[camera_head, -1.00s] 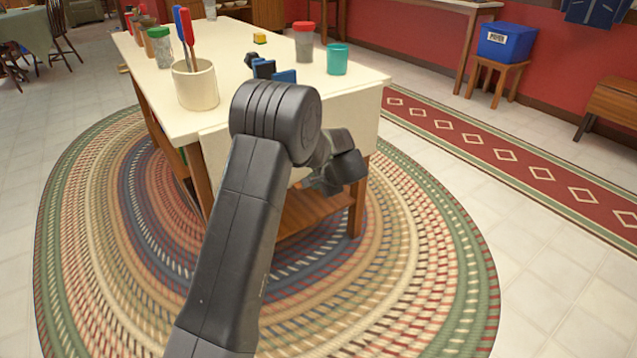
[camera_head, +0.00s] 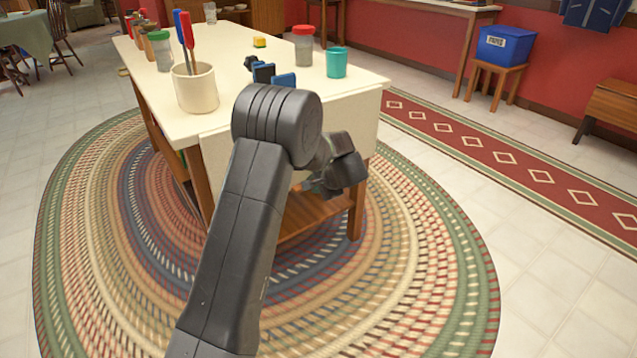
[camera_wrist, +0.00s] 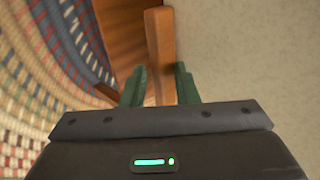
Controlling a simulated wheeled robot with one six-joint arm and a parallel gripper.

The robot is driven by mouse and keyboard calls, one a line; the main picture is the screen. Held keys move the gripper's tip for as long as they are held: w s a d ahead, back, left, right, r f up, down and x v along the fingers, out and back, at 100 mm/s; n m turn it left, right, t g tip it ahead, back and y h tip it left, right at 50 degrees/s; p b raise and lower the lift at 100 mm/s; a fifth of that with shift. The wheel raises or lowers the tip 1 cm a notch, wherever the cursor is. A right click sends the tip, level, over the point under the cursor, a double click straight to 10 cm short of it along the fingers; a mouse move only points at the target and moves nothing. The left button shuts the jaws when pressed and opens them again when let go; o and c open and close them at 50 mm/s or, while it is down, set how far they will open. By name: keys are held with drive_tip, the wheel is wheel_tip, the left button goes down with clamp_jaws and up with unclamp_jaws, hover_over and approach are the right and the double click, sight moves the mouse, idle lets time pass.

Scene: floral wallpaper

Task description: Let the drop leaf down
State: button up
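The table (camera_head: 225,45) has a cream top. A cream leaf (camera_head: 358,118) hangs steeply down from its near end, largely hidden behind my arm. The plain cream surface of the leaf (camera_wrist: 250,55) fills the right side of the wrist view.
On the tabletop stand a cream crock (camera_head: 195,88) with utensils, a teal cup (camera_head: 337,62), a red-lidded jar (camera_head: 303,45) and small blue items (camera_head: 283,80). A braided oval rug (camera_head: 420,270) lies under the table. Open floor lies to the right.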

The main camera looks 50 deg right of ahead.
drive_tip(key=p+v, duration=0.4)
drive_tip(key=v, duration=0.9)
drive_tip(key=shift+s+r+p, duration=0.2)
drive_tip(key=shift+r+p, duration=0.15)
drive_tip(key=b+x, duration=0.3)
drive_tip(key=x, duration=0.9)
drive_tip(key=shift+a, duration=0.15)
drive_tip(key=shift+s+a, duration=0.1)
drive_tip(key=shift+a, duration=0.05)
